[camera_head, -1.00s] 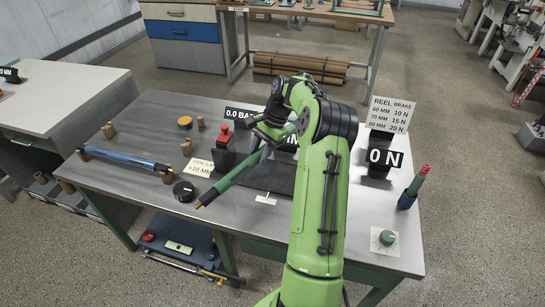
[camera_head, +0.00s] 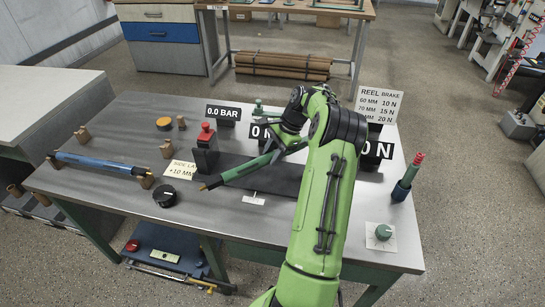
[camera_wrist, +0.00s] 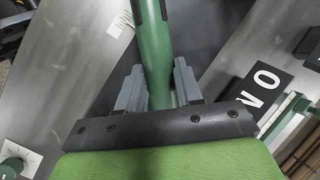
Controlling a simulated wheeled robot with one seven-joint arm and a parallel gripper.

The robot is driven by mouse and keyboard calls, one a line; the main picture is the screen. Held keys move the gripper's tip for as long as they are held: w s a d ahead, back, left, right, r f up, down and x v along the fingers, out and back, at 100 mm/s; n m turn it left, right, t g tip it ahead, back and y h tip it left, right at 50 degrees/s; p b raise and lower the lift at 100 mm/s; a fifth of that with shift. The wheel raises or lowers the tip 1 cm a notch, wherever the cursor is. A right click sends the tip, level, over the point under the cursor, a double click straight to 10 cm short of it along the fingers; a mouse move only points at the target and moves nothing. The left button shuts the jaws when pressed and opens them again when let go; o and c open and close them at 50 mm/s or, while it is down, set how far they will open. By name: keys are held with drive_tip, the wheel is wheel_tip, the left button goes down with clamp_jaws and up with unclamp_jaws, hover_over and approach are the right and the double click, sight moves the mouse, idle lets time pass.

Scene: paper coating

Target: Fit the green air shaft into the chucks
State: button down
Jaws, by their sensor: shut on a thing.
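The green air shaft (camera_head: 245,170) has a dark band and a brass-coloured tip at its left end. It slants above the dark bed (camera_head: 284,182) of the bench. My gripper (camera_head: 283,150) is shut on its right part; in the wrist view the shaft (camera_wrist: 153,45) runs between the two grey fingers of the gripper (camera_wrist: 159,85). A black block with a red top (camera_head: 206,145), possibly one chuck, stands at the bed's left end, behind the shaft's left part. The shaft looks apart from it. No second chuck is clear; my arm covers the bed's right side.
A blue shaft (camera_head: 100,163) rests on wooden stands at the left. A black knob (camera_head: 164,196) sits near the shaft's tip. A red-topped green tool (camera_head: 407,177) stands in a blue holder at the right. Number signs, including the 0.0 BAR sign (camera_head: 223,112), stand behind.

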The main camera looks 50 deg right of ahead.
drive_tip(key=shift+r, duration=0.15)
drive_tip(key=shift+f, duration=0.6)
drive_tip(key=c, duration=0.7)
unclamp_jaws()
drive_tip(key=shift+c, duration=0.2)
